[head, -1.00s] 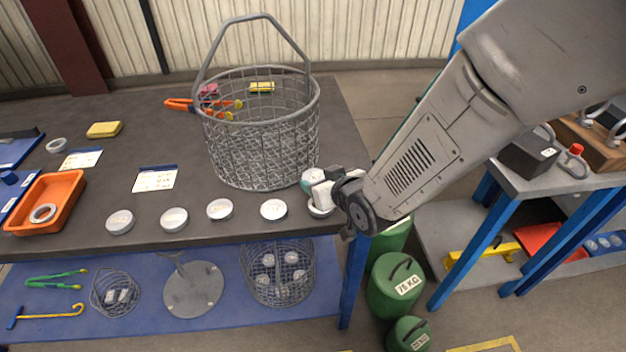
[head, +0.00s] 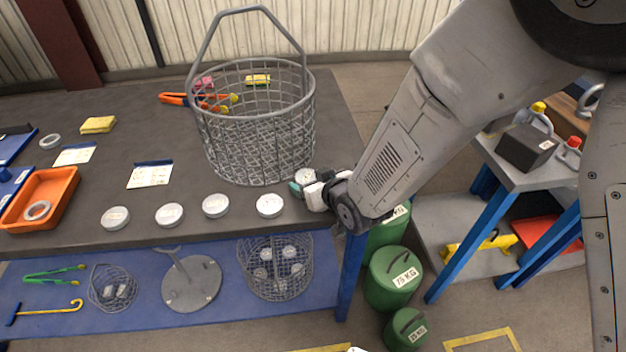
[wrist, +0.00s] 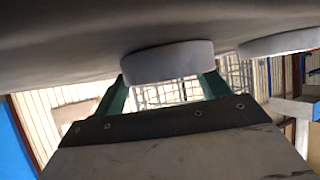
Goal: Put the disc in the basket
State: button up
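A round pale disc (head: 304,175) shows at the tips of my gripper (head: 299,187), near the table's right end. In the wrist view the disc (wrist: 168,62) sits between the two teal fingers (wrist: 165,88), which meet it on both sides; my gripper looks shut on it. Whether it is clear of the tabletop I cannot tell. The large grey wire basket (head: 258,130) stands upright on the table just behind and left of my gripper, its handle raised. Several similar discs lie in a row to the left, the nearest one (head: 269,205) beside my gripper.
Orange tongs (head: 180,98) and a yellow sponge (head: 257,80) lie behind the basket. An orange tray (head: 62,200) and cards are at the left of the dark table (head: 120,175). Green weights (head: 392,278) stand on the floor by its right leg. A blue-legged bench (head: 465,240) is at right.

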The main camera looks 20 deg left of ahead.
jog(key=shift+r, duration=0.2)
jog(key=v, duration=1.2)
